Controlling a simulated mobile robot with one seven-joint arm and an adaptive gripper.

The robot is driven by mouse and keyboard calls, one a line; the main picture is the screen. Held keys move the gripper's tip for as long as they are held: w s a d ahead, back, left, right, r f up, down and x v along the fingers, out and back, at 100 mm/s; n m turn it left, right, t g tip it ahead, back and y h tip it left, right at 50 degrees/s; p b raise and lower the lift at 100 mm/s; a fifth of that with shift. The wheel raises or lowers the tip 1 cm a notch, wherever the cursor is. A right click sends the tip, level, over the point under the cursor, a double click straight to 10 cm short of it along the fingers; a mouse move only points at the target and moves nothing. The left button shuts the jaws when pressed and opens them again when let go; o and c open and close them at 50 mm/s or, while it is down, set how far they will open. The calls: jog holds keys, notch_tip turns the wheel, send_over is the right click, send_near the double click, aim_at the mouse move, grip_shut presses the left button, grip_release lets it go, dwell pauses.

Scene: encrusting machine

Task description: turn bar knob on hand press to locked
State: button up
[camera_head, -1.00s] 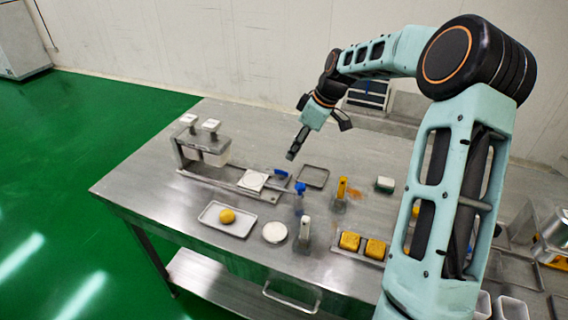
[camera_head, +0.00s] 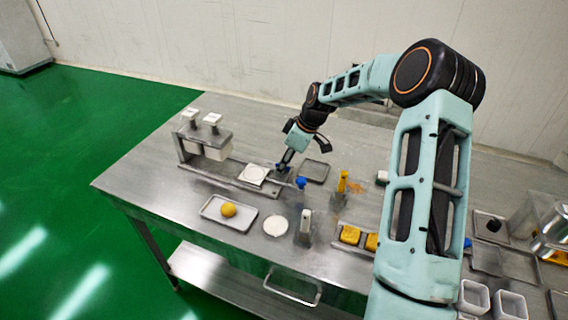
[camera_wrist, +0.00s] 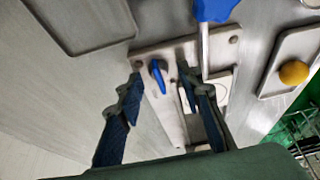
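The hand press (camera_head: 204,179) stands on the steel table, with two white-topped blocks at its left end and a flat bed running right. Its blue bar knob (camera_wrist: 157,73) sits on the bed's end plate in the wrist view, near the middle. In the head view my fingers mostly hide the knob. My gripper (camera_head: 283,165) is low over the right end of the press, pointing down. In the wrist view my gripper (camera_wrist: 160,77) is open, with one fingertip on either side of the knob and gaps showing. I cannot tell how far above the plate the tips are.
A blue-handled tool (camera_wrist: 212,10) stands close beside the knob. An empty dark tray (camera_head: 314,171) lies just behind. A tray (camera_head: 241,223) with a yellow ball (camera_head: 228,210), a white disc (camera_head: 275,226) and a yellow-handled tool (camera_head: 342,182) are nearby.

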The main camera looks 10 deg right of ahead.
jog(key=shift+c, duration=0.3)
grip_shut()
jog(key=m+t+b, duration=0.1)
jog(key=m+b, duration=0.1)
jog(key=m, duration=0.1)
jog(key=shift+a+f+h+b, duration=0.1)
jog(key=shift+h+b, duration=0.2)
jog(key=m+b, duration=0.1)
jog(key=m, duration=0.1)
jog(key=m+t+h+b, duration=0.1)
jog(key=m+b, duration=0.1)
jog(key=shift+s+a+h, duration=0.1)
jog(key=shift+a+h, duration=0.1)
jog(key=shift+h, duration=0.1)
jog(key=m+h+b, duration=0.1)
jog(key=m, duration=0.2)
jog(key=m+h+b, duration=0.1)
jog(key=m, duration=0.1)
jog(key=shift+a+m, duration=0.15)
jog(key=shift+m, duration=0.25)
jog(key=m+h, duration=0.1)
jog(key=m, duration=0.1)
jog(key=m+h, duration=0.1)
jog(key=m, duration=0.1)
jog(key=shift+m+g, duration=0.3)
jog(key=shift+m, duration=0.4)
